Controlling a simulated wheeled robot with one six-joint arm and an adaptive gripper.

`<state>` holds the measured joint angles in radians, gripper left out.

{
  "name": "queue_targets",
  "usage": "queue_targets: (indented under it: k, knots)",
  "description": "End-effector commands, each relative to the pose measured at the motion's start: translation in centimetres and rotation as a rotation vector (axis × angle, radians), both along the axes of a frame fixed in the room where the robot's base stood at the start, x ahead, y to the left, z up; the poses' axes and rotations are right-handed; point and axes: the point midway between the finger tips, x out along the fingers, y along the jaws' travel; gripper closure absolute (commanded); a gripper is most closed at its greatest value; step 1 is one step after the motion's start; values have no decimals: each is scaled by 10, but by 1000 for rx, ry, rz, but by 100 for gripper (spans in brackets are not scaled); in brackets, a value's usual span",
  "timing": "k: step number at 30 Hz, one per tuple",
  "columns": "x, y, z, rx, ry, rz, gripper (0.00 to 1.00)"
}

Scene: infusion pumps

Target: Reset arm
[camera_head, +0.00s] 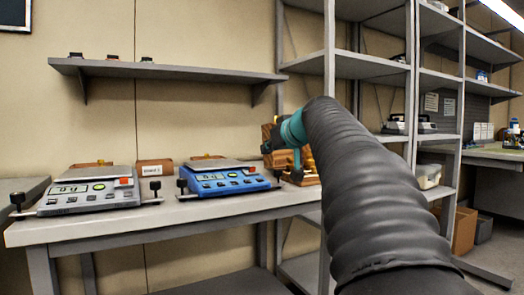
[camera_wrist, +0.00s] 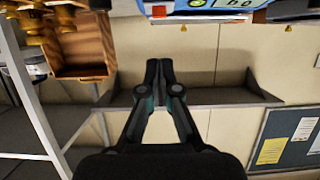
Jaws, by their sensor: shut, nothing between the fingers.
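My gripper (camera_head: 271,143) is in the air above the right end of the bench, in front of the wall. In the wrist view its two fingers (camera_wrist: 158,68) meet at the tips, with nothing between them. A blue infusion pump (camera_head: 227,181) with a display stands on the bench (camera_head: 170,213), below and left of my gripper. A grey-white pump (camera_head: 90,192) stands further left. My black-sleeved arm hides part of the shelving and the bench's right end. The wrist picture looks upside down, with the blue pump (camera_wrist: 205,8) at its top edge.
A wooden box with brass-coloured parts (camera_head: 305,172) stands behind my gripper at the bench's right end; it also shows in the wrist view (camera_wrist: 85,50). A wall shelf (camera_head: 170,71) hangs above the pumps. Tall grey shelving (camera_head: 330,60) rises close to my arm.

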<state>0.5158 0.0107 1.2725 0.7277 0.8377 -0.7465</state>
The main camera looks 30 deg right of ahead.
Motion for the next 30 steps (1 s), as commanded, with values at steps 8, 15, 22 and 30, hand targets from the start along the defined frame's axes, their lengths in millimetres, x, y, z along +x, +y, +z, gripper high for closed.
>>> queue_targets:
  k: [8,15,22,30]
  knots:
    - [-37,-2,-1,0,-1,-2,100]
    - [-43,-1,-1,0,0,1,100]
    - [-43,-3,-5,87,16,-41,100]
    - [-64,-14,-118,258,268,-203,100]
